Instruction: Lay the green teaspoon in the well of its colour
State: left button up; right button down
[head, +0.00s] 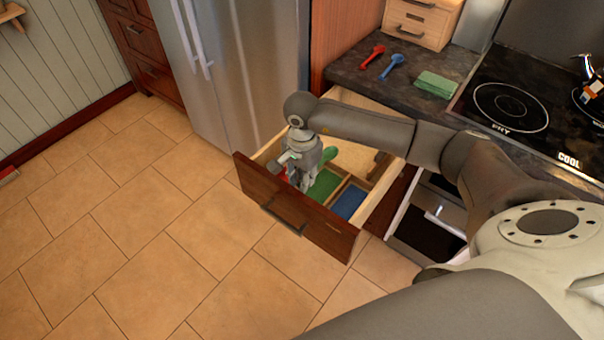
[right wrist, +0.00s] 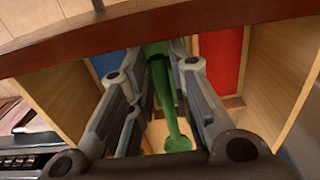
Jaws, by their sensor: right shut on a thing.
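The open drawer (head: 285,212) holds coloured wells: a green well (head: 325,186), a blue well (head: 348,201) and a red one, mostly hidden by the gripper in the head view. My right gripper (head: 299,180) is inside or just above the drawer and shut on the green teaspoon (right wrist: 172,105). In the right wrist view the spoon lies between the fingers, with the blue well (right wrist: 108,63) to the left and the red well (right wrist: 221,60) to the right. Whether the spoon touches the drawer floor cannot be told. My left gripper is not in view.
A red spoon (head: 373,56), a blue spoon (head: 391,66) and a folded green cloth (head: 435,84) lie on the dark counter. A stove top (head: 510,105) is at the right, a fridge (head: 230,65) behind the drawer. The tiled floor in front is clear.

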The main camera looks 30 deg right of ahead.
notch_tip(320, 180, down, 6)
jog(key=b, duration=0.3)
jog(key=shift+f+b, duration=0.25)
jog(key=shift+b, duration=0.1)
jog(key=shift+f+b, duration=1.15)
jog(key=shift+b, duration=0.05)
jog(key=c, duration=1.3)
grip_release()
jog(key=shift+o, duration=0.2)
jog(key=shift+r, duration=0.1)
jog(key=shift+r+p, duration=3.45)
jog(key=shift+r, duration=2.5)
